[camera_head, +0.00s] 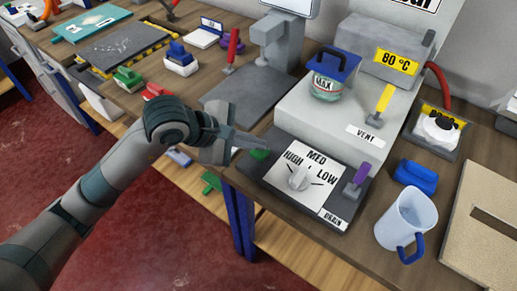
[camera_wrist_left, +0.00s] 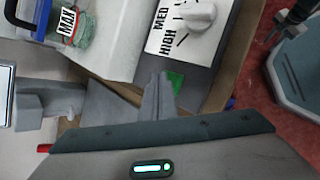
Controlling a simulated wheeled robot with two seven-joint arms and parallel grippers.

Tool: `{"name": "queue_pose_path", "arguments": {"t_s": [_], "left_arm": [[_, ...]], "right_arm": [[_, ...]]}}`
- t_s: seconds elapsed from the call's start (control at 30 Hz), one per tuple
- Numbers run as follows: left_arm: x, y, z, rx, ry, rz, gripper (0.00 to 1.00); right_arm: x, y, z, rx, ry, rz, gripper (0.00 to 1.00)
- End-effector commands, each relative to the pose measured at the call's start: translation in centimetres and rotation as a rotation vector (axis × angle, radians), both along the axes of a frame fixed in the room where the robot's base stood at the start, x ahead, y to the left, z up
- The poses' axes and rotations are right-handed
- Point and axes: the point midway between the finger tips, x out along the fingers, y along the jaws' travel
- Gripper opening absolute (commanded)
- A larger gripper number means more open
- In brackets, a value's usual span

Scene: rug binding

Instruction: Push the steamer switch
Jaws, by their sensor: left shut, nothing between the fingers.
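The steamer (camera_head: 290,105) is a grey machine with a white dial panel marked HIGH, MED and LOW. A green switch (camera_head: 259,154) sits at the panel's left edge. It also shows in the left wrist view (camera_wrist_left: 176,81), partly hidden by my fingers. My left gripper (camera_head: 262,140) is shut and empty, its fingertips right beside the green switch. Whether they touch it I cannot tell. In the left wrist view the closed fingers (camera_wrist_left: 158,92) point towards the panel.
A purple DRAIN lever (camera_head: 357,178) and a yellow VENT lever (camera_head: 381,103) stand on the steamer. A clear jug (camera_head: 404,222) stands at the right. A grey press (camera_head: 280,45) is behind my gripper.

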Motion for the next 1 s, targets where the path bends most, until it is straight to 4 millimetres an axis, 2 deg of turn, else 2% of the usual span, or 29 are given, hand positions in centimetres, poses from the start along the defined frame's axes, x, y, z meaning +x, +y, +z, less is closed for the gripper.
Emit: {"name": "queue_pose_path", "arguments": {"t_s": [1.0], "left_arm": [[0.0, 0.0, -1.1, 0.0, 0.0, 0.0, 0.0]], "right_arm": [[0.0, 0.0, -1.4, -0.002, 0.006, 0.001, 0.31]]}}
